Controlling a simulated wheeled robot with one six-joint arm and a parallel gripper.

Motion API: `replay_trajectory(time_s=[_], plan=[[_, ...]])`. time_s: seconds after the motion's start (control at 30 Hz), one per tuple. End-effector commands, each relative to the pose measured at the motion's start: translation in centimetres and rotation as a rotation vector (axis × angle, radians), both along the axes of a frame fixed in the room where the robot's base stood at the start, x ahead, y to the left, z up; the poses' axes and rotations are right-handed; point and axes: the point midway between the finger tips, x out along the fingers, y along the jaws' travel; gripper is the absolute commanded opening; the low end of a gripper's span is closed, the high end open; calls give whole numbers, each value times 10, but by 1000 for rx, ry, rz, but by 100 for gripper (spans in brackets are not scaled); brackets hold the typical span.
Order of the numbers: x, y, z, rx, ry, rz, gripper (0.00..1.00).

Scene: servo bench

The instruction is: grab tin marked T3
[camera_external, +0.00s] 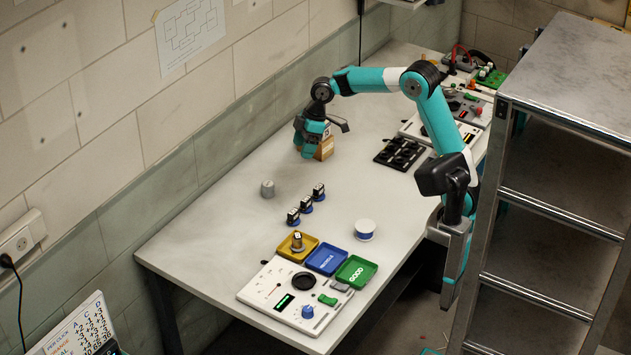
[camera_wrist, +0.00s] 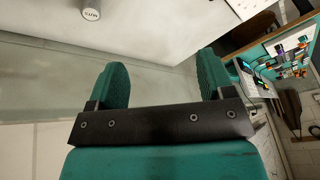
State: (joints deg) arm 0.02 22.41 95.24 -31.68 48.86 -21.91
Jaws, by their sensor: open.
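A small grey cylinder (camera_external: 267,188) stands alone on the bench near its wall side. In the wrist view a grey cylinder (camera_wrist: 91,10) with a small pale label shows at the top edge; I cannot read the label surely. I cannot make out a T3 mark on anything. My gripper (camera_external: 315,132) is well behind the grey cylinder, at a tan block (camera_external: 325,149) that it partly hides. In the wrist view my gripper (camera_wrist: 161,78) has its teal fingers wide apart, with nothing between them.
Several small black servo-like parts (camera_external: 306,205) stand in a row. Yellow (camera_external: 284,250), blue (camera_external: 326,272) and green (camera_external: 369,272) trays lie by a white control panel (camera_external: 262,287). A white-and-blue spool (camera_external: 365,229) and a black socketed tray (camera_external: 385,158) lie rightward. Bench around the grey cylinder is clear.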

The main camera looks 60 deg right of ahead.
Motion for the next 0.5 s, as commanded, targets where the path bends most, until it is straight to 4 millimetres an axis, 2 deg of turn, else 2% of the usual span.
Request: replay_trajectory(time_s=[0.03,0.1,0.2,0.33,0.5], plan=[[31,-16,-25,-8,-18,12,75],[63,-35,-42,-21,-49,39,75],[95,-58,-62,-37,-81,66,75],[114,-73,-76,-50,-106,88,75],[122,-70,-94,-52,-108,96,75]])
